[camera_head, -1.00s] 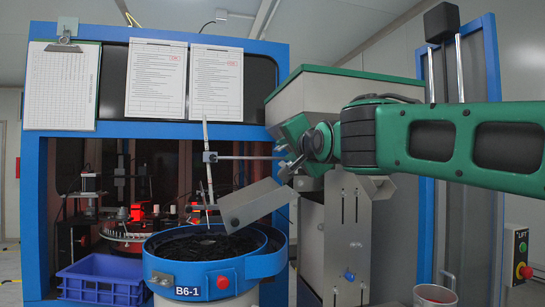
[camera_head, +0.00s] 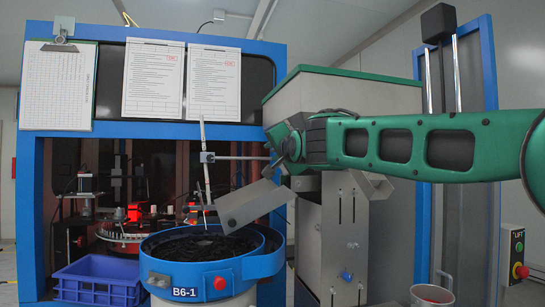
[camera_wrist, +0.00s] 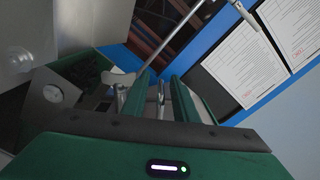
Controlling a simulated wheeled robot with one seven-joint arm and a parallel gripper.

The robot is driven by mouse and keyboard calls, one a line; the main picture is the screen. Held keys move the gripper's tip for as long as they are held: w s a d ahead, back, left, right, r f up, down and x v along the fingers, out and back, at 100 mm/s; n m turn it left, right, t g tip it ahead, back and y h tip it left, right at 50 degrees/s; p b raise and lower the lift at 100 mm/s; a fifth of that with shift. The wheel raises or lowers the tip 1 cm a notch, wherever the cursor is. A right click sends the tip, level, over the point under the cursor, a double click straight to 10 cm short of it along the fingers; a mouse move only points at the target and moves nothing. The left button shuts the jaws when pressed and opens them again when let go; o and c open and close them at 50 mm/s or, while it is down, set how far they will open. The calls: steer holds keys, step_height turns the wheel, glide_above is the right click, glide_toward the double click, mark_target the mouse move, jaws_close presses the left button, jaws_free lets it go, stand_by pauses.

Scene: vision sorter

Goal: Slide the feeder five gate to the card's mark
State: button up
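A feeder hopper (camera_head: 340,95) with a green rim stands right of centre in the head view. A grey metal chute (camera_head: 250,205) slopes from below it to a blue bowl (camera_head: 165,265) labelled B6-1. Printed cards (camera_head: 214,85) hang on the blue frame, and also show in the wrist view (camera_wrist: 295,25). Their marks are too small to read. My gripper (camera_head: 285,150) is at the hopper's outlet, partly hidden by my arm. In the wrist view its two green fingers (camera_wrist: 161,78) are apart, near small metal parts (camera_wrist: 118,80). I cannot make out the gate clearly.
A clipboard (camera_head: 58,90) hangs at the left. A blue bin (camera_head: 98,283) stands left of the bowl. A thin rod (camera_head: 240,158) runs from a post to the outlet, close to my gripper. A lift post (camera_head: 457,100) and control box (camera_head: 518,256) stand at the right.

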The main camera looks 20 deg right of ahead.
jaws_close()
steer(key=shift+f, duration=0.1)
stand_by(1.2)
